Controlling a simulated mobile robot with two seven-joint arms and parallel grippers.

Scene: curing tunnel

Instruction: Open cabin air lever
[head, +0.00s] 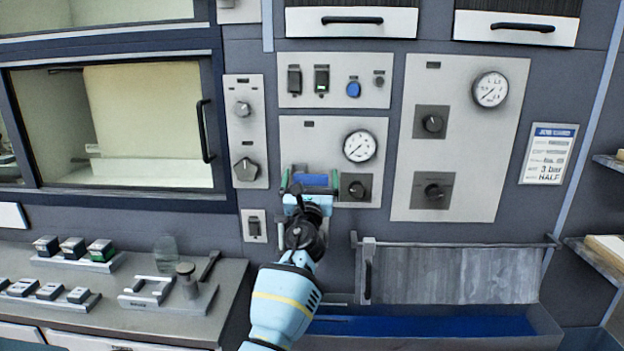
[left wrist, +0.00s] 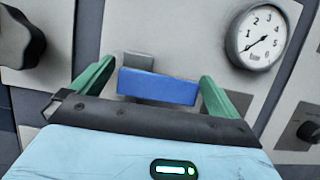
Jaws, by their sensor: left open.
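The cabin air lever is a blue bar handle (head: 315,180) on a small grey mount, set low on the light panel (head: 290,135) left of centre. It also shows as a blue bar in the left wrist view (left wrist: 158,87). My left gripper (head: 311,185) is in front of it, with its green fingers open, one on each side of the bar. In the left wrist view the fingers (left wrist: 158,90) stand apart from the bar's ends, with no clear contact. The gripper body hides the lower part of the lever mount. My right gripper is not in view.
A round gauge (head: 360,146) sits above right of the lever, with a black knob (head: 356,188) below it. Another knob (head: 245,169) is on the panel to the left. A worktop (head: 215,297) with small holders is lower left; a blue-lined trough (head: 420,326) is below.

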